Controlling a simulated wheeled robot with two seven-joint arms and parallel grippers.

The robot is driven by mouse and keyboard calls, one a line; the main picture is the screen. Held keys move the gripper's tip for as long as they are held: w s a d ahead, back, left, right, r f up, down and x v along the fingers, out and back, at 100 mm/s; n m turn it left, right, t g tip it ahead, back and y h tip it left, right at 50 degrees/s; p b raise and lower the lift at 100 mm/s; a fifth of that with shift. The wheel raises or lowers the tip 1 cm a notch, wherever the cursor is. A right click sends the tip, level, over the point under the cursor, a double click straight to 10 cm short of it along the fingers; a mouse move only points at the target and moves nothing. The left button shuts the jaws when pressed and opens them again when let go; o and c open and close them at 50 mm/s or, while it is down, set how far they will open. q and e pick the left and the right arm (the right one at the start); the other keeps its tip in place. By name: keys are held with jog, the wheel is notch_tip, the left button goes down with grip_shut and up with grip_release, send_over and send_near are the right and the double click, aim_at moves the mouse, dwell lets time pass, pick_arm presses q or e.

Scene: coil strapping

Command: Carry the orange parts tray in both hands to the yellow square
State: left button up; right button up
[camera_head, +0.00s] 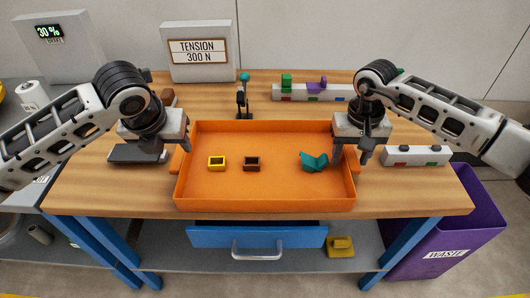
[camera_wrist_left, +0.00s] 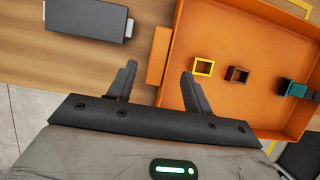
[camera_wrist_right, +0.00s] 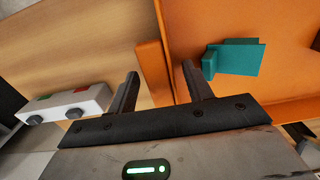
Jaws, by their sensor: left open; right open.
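The orange parts tray (camera_head: 265,197) sits on the wooden table, with a yellow hollow block (camera_head: 217,163), a brown hollow block (camera_head: 251,163) and a teal bent part (camera_head: 315,162) inside. My left gripper (camera_wrist_left: 158,82) is open at the tray's left side, its fingers on either side of the left handle (camera_wrist_left: 158,55). My right gripper (camera_wrist_right: 160,80) is open at the right side, its fingers straddling the tray's right edge (camera_wrist_right: 153,72). I cannot tell whether either touches. A thin yellow line (camera_wrist_left: 302,4) shows past the tray; I cannot tell whether it belongs to the yellow square.
A dark box (camera_head: 138,153) lies left of the tray. A small lever (camera_head: 241,98) and a white rack with coloured parts (camera_head: 312,92) stand behind it. A white button box (camera_head: 416,156) is right. A blue drawer (camera_head: 215,237) and purple waste bin (camera_head: 450,225) are below.

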jog(key=shift+r, duration=0.1)
pick_arm(q)
jog(key=v, duration=0.5)
jog(key=shift+s+r, duration=0.1)
jog(key=shift+r, duration=0.2)
pick_arm(e)
notch_tip(320, 180, up, 12)
pick_arm(q)
jog(key=shift+r, duration=0.1)
notch_tip(320, 180, up, 11)
jog(key=p, duration=1.3)
jog(key=shift+p, duration=0.3)
pick_arm(e)
notch_tip(320, 180, up, 16)
jog(key=shift+r, duration=0.15)
jog(key=shift+a, duration=0.1)
